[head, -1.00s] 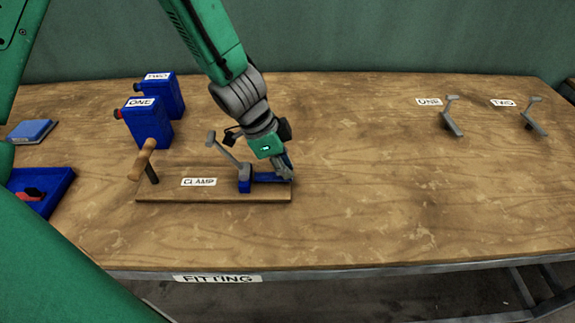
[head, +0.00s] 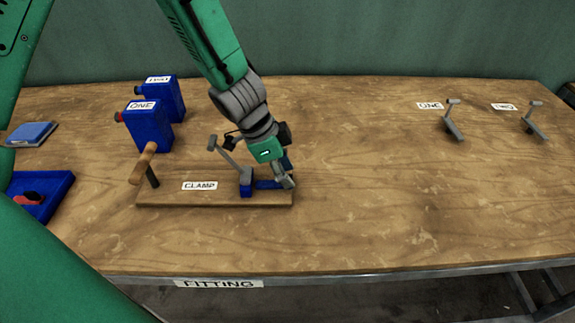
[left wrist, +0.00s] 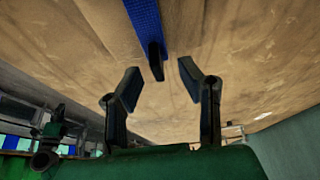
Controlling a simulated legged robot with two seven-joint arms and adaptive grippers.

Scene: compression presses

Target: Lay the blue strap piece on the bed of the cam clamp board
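The cam clamp board (head: 165,193), labelled CLAMP, lies at the left of the table. A lever (head: 228,157) leans up and left from a blue block (head: 246,189) on it. The blue strap piece (head: 267,184) lies low at the board's right end, right of this block, partly hidden by my left gripper (head: 287,181). In the left wrist view, the gripper (left wrist: 157,82) is open. The blue strap (left wrist: 146,22) runs down from the top edge, and its dark end (left wrist: 157,62) lies between the spread fingers, with gaps on both sides. My right gripper is not in view.
A wooden-handled post (head: 145,163) rises at the board's left. Blue boxes ONE (head: 148,128) and TWO (head: 162,97) stand behind. A blue tray (head: 38,205) is at far left. Two small levers (head: 452,122) (head: 536,122) stand at back right. The table's middle is clear.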

